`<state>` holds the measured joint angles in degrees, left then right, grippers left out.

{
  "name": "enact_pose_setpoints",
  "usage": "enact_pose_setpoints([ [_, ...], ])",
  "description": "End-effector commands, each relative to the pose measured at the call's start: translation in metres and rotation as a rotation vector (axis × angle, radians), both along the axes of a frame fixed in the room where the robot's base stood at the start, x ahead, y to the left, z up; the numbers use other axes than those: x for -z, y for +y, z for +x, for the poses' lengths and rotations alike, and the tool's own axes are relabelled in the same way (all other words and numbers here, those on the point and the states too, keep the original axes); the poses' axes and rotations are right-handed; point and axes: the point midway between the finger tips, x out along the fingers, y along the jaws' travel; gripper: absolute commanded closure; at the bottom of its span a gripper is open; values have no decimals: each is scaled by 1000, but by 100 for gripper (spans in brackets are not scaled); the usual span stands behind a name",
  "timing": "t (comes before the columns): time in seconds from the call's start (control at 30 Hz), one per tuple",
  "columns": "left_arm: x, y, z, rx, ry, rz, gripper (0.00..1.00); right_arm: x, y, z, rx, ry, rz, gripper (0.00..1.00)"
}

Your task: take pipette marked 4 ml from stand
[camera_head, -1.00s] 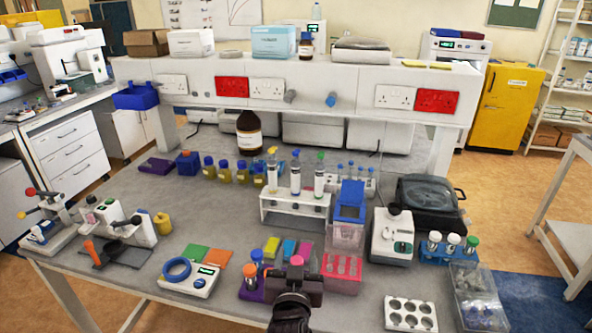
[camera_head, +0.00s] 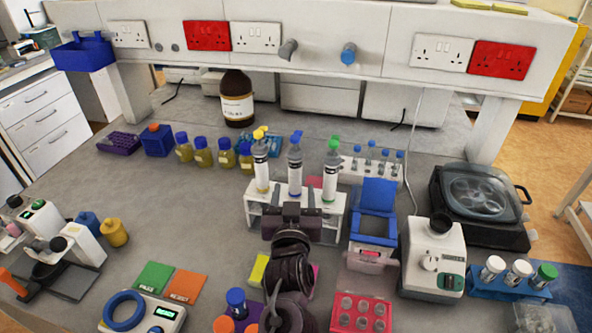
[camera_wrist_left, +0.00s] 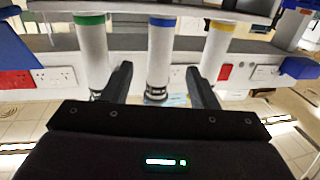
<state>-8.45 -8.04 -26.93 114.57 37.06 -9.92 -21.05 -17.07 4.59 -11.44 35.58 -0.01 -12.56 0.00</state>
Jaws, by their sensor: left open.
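A white stand (camera_head: 335,212) holds three upright pipettes in a row. The left one is yellow-topped (camera_head: 261,165), the middle one blue-topped (camera_head: 295,167), the right one green-topped (camera_head: 332,170). Their volume marks are too small to read. My left gripper (camera_head: 292,210) is open in front of the stand, lined up with the blue-topped pipette, and hides part of the stand. In the left wrist view its fingers (camera_wrist_left: 158,72) lie either side of the blue-banded pipette (camera_wrist_left: 159,45), with the green-banded one (camera_wrist_left: 92,55) to the left and the yellow-banded one (camera_wrist_left: 214,50) to the right.
A blue-lidded box (camera_head: 374,205) and a white device (camera_head: 433,255) stand right of the stand. A brown bottle (camera_head: 237,98) and several yellow-liquid bottles (camera_head: 203,153) are behind and left. A red tray (camera_head: 361,312) is in front. Bare table lies left of the stand.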

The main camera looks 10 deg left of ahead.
Motion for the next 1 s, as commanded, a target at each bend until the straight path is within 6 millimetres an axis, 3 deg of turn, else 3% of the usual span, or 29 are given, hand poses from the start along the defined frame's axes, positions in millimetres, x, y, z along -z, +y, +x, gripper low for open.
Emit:
enact_pose_setpoints([
  [0.6, -8, 13, 71, 0, -1, 1, 47, -30, 0, -8, 0, 11, 0, 64],
  [0.9, -5, 14, 76, 0, 0, 0, 47, -30, 0, -2, 0, 3, 0, 64],
  [1.0, -5, 14, 76, 0, 0, 0, 59, -30, 0, -2, 0, 3, 0, 64],
])
